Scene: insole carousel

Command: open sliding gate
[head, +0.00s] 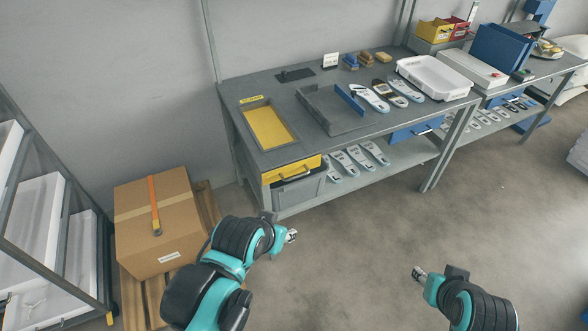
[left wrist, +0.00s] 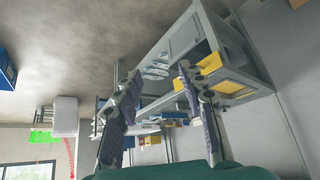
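A low grey walled fixture (head: 318,119) lies on the middle of the workbench. A blue upright strip (head: 349,98) stands at its right side; it may be the sliding gate, but I cannot tell for certain. My left gripper (head: 291,236) is in front of the bench, lower than its top and apart from it. In the left wrist view its two fingers (left wrist: 157,85) are spread with nothing between them. My right gripper (head: 418,273) is over open floor at the lower right, far from the fixture. Its fingers are too small to tell open from shut.
The bench (head: 270,85) also bears a yellow recessed panel (head: 268,127), insoles (head: 370,98) and a white bin (head: 435,77). A yellow drawer (head: 291,170) faces front. A cardboard box (head: 158,220) on a pallet and a rack stand left. The floor ahead is clear.

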